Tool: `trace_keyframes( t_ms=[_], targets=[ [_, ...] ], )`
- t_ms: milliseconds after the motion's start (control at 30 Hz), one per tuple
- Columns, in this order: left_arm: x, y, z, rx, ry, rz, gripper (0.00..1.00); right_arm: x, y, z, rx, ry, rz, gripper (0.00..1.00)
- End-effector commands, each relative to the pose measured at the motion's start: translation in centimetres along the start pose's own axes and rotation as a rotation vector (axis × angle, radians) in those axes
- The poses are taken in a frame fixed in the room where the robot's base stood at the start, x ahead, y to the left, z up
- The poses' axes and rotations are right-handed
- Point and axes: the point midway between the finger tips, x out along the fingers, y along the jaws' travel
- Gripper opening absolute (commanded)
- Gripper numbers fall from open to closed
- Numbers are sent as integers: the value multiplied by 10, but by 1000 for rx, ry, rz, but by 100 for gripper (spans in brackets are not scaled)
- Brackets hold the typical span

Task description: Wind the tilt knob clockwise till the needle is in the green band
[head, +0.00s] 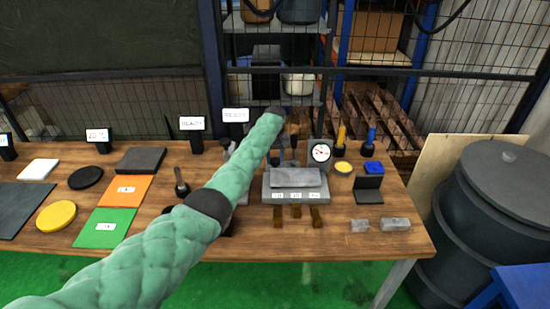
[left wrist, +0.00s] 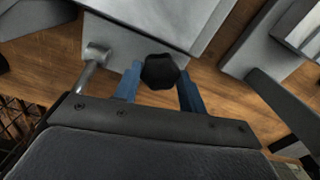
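In the left wrist view the black, faceted tilt knob (left wrist: 160,71) sits at the edge of a grey metal block (left wrist: 155,25). The blue fingers of my left gripper (left wrist: 158,84) lie on both sides of it and appear closed against it. In the head view my green-sleeved left arm reaches over the table to the grey fixture (head: 295,196) and largely hides the gripper and knob. A round white dial (head: 320,152) stands behind the fixture. It shows red marks, but its needle and any green band are too small to read. My right gripper is in neither view.
The wooden table (head: 150,189) holds an orange mat (head: 126,191), a green mat (head: 106,228), a yellow disc (head: 56,216) and several label stands to the left. Small metal blocks (head: 395,224) lie at the right front. A dark drum (head: 505,190) stands right of the table.

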Motion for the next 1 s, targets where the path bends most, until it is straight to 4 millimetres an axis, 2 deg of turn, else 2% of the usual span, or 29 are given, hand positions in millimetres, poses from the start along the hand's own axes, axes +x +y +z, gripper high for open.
trace_keyframes(
  t_ms=[267, 700, 1000],
  targets=[
    [0, 0, 0, 52, 0, 0, 18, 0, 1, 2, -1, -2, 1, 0],
    [0, 0, 0, 386, 0, 0, 18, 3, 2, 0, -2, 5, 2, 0],
    [0, 0, 0, 421, 0, 0, 18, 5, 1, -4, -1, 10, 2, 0]
  ],
)
